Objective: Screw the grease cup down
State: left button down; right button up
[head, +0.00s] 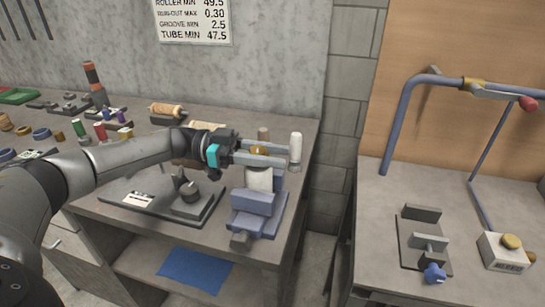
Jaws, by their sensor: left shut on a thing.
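A brass-coloured round cup (258,150), which looks like the grease cup, sits on top of a white upright body (259,180). The body stands in a blue clamp block (253,211) near the bench's right end. My left gripper (288,156) comes in level from the left, with its two long fingers on either side of the brass cup, shut on it. The near finger hides the cup's lower part, so its thread is not visible. My right gripper is not in view.
A white cylinder (296,148) shows just beyond the fingertips. A dark plate with a fixture (190,205) lies left of the clamp. Rolls and spools (100,131) stand farther left. A gap separates this bench from the right-hand table (375,230), which carries a blue bent tube (401,120).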

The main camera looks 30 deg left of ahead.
pick_arm(q)
jog(key=m+g, duration=0.1)
jog(key=m+g+b, duration=0.1)
jog(key=g, duration=0.1)
jog(key=shift+s+r+h, duration=0.1)
jog(key=shift+s+h, duration=0.1)
jog(key=shift+h, duration=0.1)
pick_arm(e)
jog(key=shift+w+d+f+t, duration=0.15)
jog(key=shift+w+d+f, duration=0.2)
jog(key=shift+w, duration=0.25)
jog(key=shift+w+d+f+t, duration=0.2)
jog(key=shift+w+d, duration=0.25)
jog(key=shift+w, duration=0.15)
pick_arm(q)
jog(key=c, duration=0.9)
grip_release()
jog(key=o, duration=0.4)
jog(key=shift+o, duration=0.2)
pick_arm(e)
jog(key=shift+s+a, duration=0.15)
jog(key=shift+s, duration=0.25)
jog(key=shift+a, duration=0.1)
